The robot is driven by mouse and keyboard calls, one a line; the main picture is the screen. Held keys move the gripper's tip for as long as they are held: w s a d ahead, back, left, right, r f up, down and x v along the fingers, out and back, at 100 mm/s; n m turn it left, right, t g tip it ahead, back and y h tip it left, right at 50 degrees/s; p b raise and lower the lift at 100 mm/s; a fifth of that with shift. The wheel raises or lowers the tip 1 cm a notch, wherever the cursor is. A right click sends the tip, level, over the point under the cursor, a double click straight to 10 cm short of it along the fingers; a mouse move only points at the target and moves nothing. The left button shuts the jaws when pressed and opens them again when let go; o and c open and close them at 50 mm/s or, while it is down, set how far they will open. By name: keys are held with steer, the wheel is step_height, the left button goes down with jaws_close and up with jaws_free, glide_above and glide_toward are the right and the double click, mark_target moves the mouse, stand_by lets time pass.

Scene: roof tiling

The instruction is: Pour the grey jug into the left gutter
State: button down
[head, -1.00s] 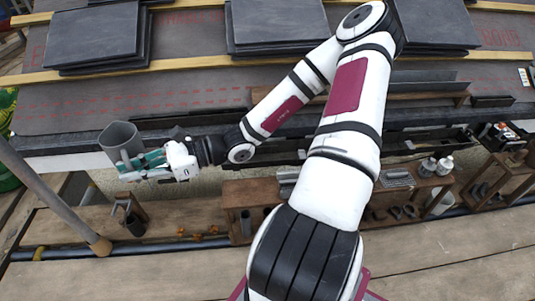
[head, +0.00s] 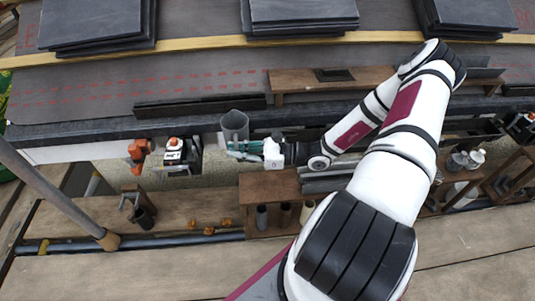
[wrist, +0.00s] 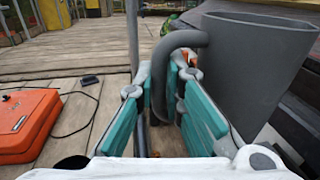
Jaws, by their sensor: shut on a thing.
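The grey jug (head: 235,126) is held at the roof's edge, open top up and roughly upright. My gripper (head: 246,149) is shut on its handle from the right. In the wrist view the jug (wrist: 247,65) fills the upper right, with its curved handle (wrist: 165,70) between my teal fingers (wrist: 160,105). The inside of the jug's bottom is not clear, so I cannot tell what it holds. The black gutter by the eave is mostly hidden behind the jug and my arm; a dark trough (head: 480,130) shows further right.
An orange tool (head: 138,150) and a black-and-white device (head: 177,153) sit left of the jug. A grey pole (head: 60,195) leans at left. Slate stacks (head: 97,22) lie on the roof.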

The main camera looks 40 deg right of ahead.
steer(key=s+d+f+b, duration=0.1)
steer(key=s+d+f, duration=0.1)
steer(key=f, duration=0.8)
steer(key=shift+s+d, duration=0.3)
steer(key=shift+s, duration=0.4)
steer(key=shift+w+d+m+b, duration=0.1)
steer(key=shift+d+m+b, duration=0.05)
steer(key=shift+m+b, duration=0.2)
steer(key=w+d+r+m+t+b, duration=0.2)
steer(key=d+r+m, duration=0.4)
steer(key=m, duration=0.7)
steer(key=shift+w+d+r+t, duration=0.2)
steer(key=shift+w+d+t, duration=0.35)
steer(key=shift+t, duration=0.65)
steer(key=shift+w+m+b, duration=0.2)
steer(key=shift+m+b, duration=0.1)
steer(key=shift+m, duration=0.05)
steer(key=shift+w+d+r+m+t+h, duration=0.15)
steer(key=shift+d+r+m+t+h, duration=0.25)
steer(key=shift+m, duration=0.3)
